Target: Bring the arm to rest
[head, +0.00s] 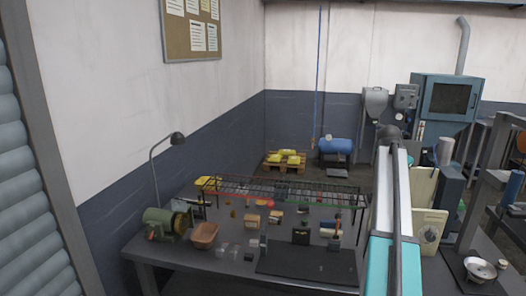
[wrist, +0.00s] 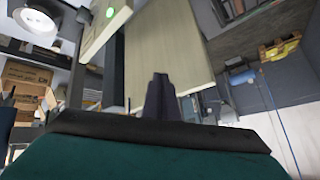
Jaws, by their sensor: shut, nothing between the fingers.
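My gripper (wrist: 162,80) shows in the wrist view as dark fingers close together at the middle, with nothing between them. It is raised in the air in front of a cream panel (wrist: 190,50) and touches nothing that I can see. In the head view my arm stands upright at the right, and I cannot make out the fingers there. A shiny metal pan (head: 480,268) sits on a dark base on the bench at the lower right, apart from my arm.
A dark workbench (head: 215,272) holds a wire rack (head: 290,190), a brown bin (head: 204,235), a green grinder (head: 160,222) and several small parts. A cream box with a dial (head: 429,232) stands right beside my arm. Open floor shows behind the bench.

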